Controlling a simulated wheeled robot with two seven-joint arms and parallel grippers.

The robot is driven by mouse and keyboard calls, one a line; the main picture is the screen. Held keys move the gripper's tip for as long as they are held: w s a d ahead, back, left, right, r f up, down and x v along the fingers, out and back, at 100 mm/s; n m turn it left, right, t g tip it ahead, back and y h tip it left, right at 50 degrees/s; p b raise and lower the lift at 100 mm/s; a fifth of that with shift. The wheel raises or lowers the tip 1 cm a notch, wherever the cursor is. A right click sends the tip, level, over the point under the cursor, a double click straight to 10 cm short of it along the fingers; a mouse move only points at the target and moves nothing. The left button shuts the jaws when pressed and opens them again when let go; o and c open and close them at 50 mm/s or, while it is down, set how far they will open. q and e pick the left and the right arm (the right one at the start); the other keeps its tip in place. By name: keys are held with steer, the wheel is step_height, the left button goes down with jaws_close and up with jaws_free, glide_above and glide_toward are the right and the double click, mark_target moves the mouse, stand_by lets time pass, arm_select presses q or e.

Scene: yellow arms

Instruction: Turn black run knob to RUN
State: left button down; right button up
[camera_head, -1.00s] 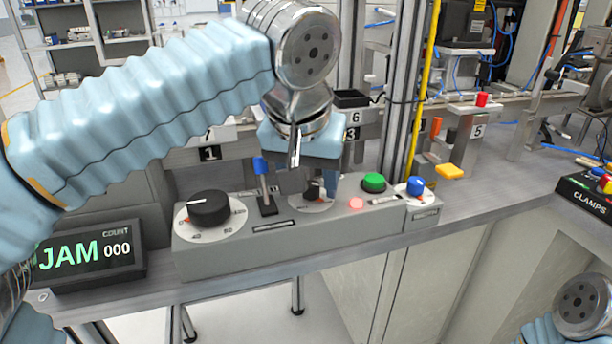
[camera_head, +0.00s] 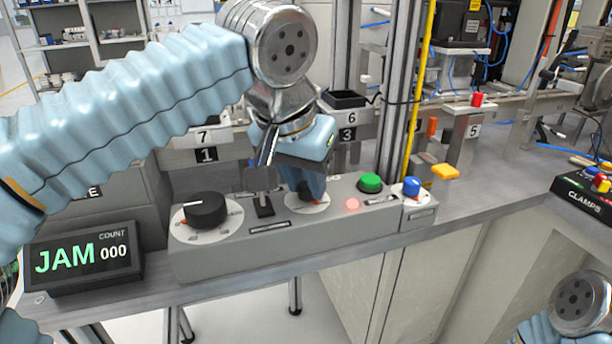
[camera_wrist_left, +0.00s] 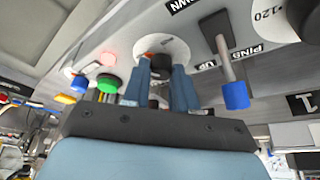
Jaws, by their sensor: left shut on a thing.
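The black run knob (camera_head: 309,190) sits on a white round dial plate (camera_head: 316,207) in the middle of the grey control box. My left gripper (camera_head: 310,193) reaches down over it and hides much of it. In the left wrist view, the two blue fingers (camera_wrist_left: 161,92) are shut on the knob (camera_wrist_left: 159,89), one on each side. The plate (camera_wrist_left: 163,48) shows behind the fingers; its lettering and the knob's pointing direction cannot be read. My right gripper is out of view.
A larger black dial (camera_head: 207,210) sits left on the box. A blue-tipped lever (camera_wrist_left: 236,93) stands close beside my left gripper. A green button (camera_head: 370,182), a lit red lamp (camera_head: 352,204) and a blue knob (camera_head: 411,186) lie right. A display (camera_head: 83,258) reads JAM 000.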

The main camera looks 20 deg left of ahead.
arm_select(q)
steer(key=m, duration=0.2)
steer(key=m+h, duration=0.1)
steer(key=m, duration=0.1)
steer(key=shift+w+a+m+g+h, duration=0.1)
steer(key=shift+a+m+g+h, duration=0.05)
steer(key=shift+m+g+h, duration=0.15)
steer(key=m+g+h, duration=0.1)
steer(key=m, duration=0.2)
steer(key=shift+a+m, duration=0.1)
steer(key=shift+m, duration=0.2)
steer(key=m, duration=0.2)
steer(key=m+g, duration=0.1)
steer(key=m, duration=0.1)
steer(key=shift+w+g+h, duration=0.15)
steer(key=shift+g+h, duration=0.15)
steer(key=shift+h, duration=0.1)
steer(key=shift+m+g, duration=0.6)
steer(key=shift+m, duration=1.1)
steer(key=c, duration=0.9)
jaws_free()
